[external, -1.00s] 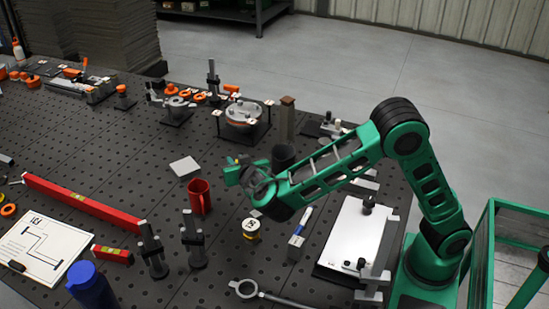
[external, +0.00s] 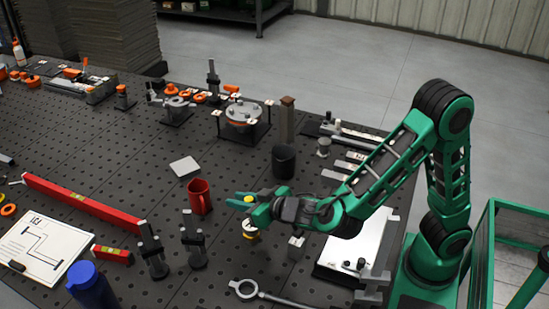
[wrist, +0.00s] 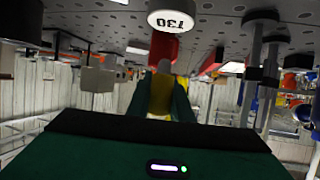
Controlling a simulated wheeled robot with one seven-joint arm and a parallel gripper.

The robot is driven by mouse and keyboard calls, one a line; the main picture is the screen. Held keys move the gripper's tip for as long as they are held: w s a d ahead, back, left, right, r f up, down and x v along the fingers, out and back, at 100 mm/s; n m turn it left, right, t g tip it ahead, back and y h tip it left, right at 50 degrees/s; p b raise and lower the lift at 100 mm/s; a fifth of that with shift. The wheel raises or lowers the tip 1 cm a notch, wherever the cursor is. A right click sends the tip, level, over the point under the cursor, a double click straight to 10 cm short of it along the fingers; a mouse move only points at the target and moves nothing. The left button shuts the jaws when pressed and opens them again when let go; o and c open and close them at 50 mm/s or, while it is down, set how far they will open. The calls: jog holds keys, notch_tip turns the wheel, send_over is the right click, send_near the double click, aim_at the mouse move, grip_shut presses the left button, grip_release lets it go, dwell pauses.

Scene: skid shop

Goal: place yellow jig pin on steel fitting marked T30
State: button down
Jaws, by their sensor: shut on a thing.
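My gripper (external: 243,199) is shut on the yellow jig pin (external: 248,199), whose yellow end shows above the fingers in the external view. In the wrist view the pin (wrist: 182,108) is a yellow patch between the green fingers, partly hidden by them. The steel fitting marked T30 (wrist: 172,20) shows its round pale top in the wrist view, with the label upside down.
A red mug (external: 199,197) stands left of my gripper, and dark upright clamps (external: 193,240) stand nearer the front. A black cup (external: 284,161) stands behind. A small grey block (external: 297,243) is right of the fitting. A ring-ended tool (external: 244,290) lies in front.

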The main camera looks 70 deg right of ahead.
notch_tip(320, 180, down, 4)
jog(key=shift+r, duration=0.1)
jog(key=c, duration=1.6)
grip_release()
jog(key=v, duration=0.3)
jog(key=shift+s+r, duration=0.15)
notch_tip(320, 180, up, 7)
jog(key=shift+f, duration=0.1)
